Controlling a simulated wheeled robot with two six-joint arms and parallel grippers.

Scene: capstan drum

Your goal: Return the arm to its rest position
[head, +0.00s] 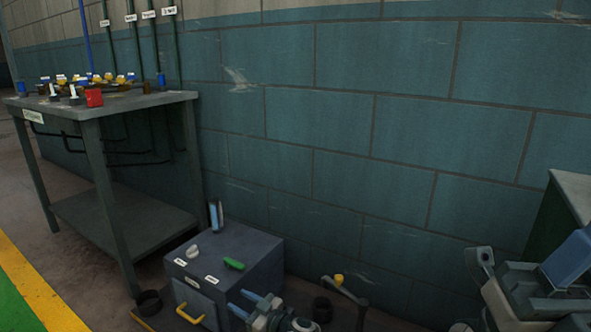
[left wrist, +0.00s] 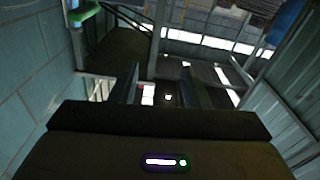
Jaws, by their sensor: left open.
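My left gripper (head: 252,303) is low in the head view, with two blue fingers spread apart and pointing up and left. It appears in front of the lower right of a grey box, and I cannot tell how far from it. In the left wrist view the two dark fingers (left wrist: 161,88) stand apart with nothing between them. Grey and blue arm parts show at the lower right of the head view, but I can make out no right gripper there.
The grey box (head: 256,258) has a green handle and a yellow handle. A lever with a yellow knob (head: 339,280) stands right of it. A metal table (head: 150,101) with valves and a red block is at left. A blue block wall (head: 400,120) closes the back.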

